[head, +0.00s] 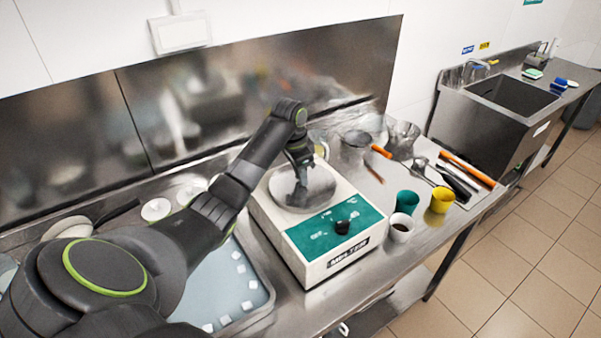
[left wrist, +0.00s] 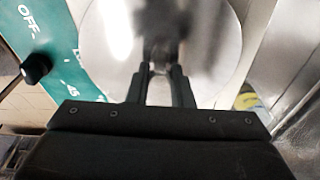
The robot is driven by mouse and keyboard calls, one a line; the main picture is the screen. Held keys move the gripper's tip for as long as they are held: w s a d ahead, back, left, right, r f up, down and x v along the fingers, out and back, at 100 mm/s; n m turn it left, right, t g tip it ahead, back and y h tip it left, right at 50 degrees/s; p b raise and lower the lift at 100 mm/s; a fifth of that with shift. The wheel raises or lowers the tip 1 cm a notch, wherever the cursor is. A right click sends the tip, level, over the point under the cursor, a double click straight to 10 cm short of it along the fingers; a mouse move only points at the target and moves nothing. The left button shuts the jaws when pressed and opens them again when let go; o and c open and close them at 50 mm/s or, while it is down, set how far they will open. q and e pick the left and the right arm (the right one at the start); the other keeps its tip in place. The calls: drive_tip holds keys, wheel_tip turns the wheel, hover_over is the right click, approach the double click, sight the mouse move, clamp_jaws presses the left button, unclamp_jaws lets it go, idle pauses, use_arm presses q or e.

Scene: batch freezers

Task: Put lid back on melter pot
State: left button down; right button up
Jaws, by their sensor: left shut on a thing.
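The melter (head: 272,215) is a white box with a green front panel, a black knob (head: 342,227) and a "MELTER" label. The round steel lid (head: 321,187) covers the pot area on top of it; the pot itself is hidden beneath. My left gripper (head: 299,196) comes down from above and is shut near the lid's middle, on its handle, which the fingers mostly hide. In the left wrist view, the fingers (left wrist: 160,75) meet over the shiny lid (left wrist: 108,40). I cannot tell whether the lid rests flat on the pot or is slightly above. My right gripper is not in view.
A tray (head: 262,306) with white cubes lies left of the melter. Green (head: 407,201), white (head: 400,228) and yellow (head: 441,200) cups stand to its right. Steel bowls (head: 402,137) and utensils with orange and black handles (head: 466,170) lie farther right. A steel backsplash (head: 250,110) rises behind.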

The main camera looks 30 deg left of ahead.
use_arm(q)
drive_tip(key=shift+f+p, duration=0.15)
drive_tip(key=shift+p, duration=0.85)
idle(1.0)
idle(0.3)
drive_tip(key=c, duration=1.2)
unclamp_jaws()
drive_tip(key=shift+o, duration=0.3)
drive_tip(key=o, duration=0.4)
